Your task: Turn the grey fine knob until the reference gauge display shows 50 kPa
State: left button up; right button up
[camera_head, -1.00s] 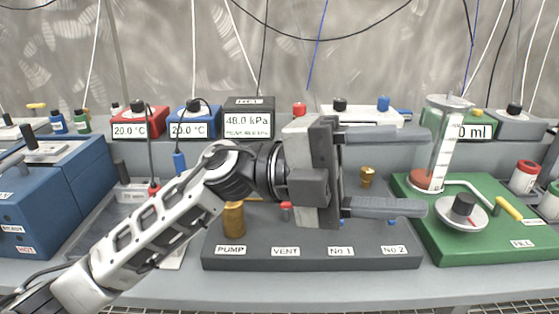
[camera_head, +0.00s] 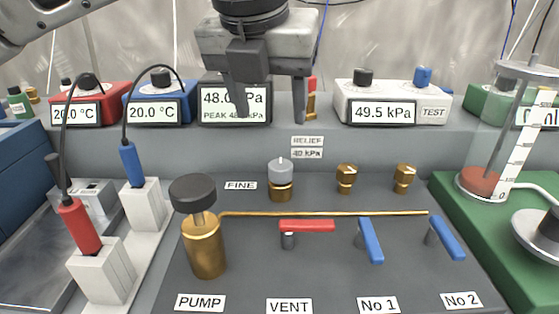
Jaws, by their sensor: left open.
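The grey fine knob (camera_head: 280,168) stands upright on a brass fitting, right of the FINE label (camera_head: 240,186). The dark gauge (camera_head: 235,82), apparently the reference gauge, reads 48.0 kPa with a smaller PEAK line; a finger covers part of its display. My left gripper (camera_head: 270,112) comes in from the top, fingers downward and apart, with nothing between them. In the picture its fingertips are above the knob and apart from it. My right gripper is not in view.
The white TEST gauge (camera_head: 392,102) reads 49.5 kPa. A brass pump with a black knob (camera_head: 193,190) stands left of the fine knob. The red VENT lever (camera_head: 307,226) and blue levers No 1 (camera_head: 370,241) and No 2 (camera_head: 447,238) are in front. A brass pipe (camera_head: 330,213) crosses the panel.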

aim_at(280, 165)
pick_arm(q)
jog(key=b+x, duration=0.1)
jog(key=x, duration=1.1)
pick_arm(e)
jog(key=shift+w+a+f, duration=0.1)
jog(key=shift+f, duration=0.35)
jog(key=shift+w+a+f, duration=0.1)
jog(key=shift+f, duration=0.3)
pick_arm(q)
jog(key=c, duration=1)
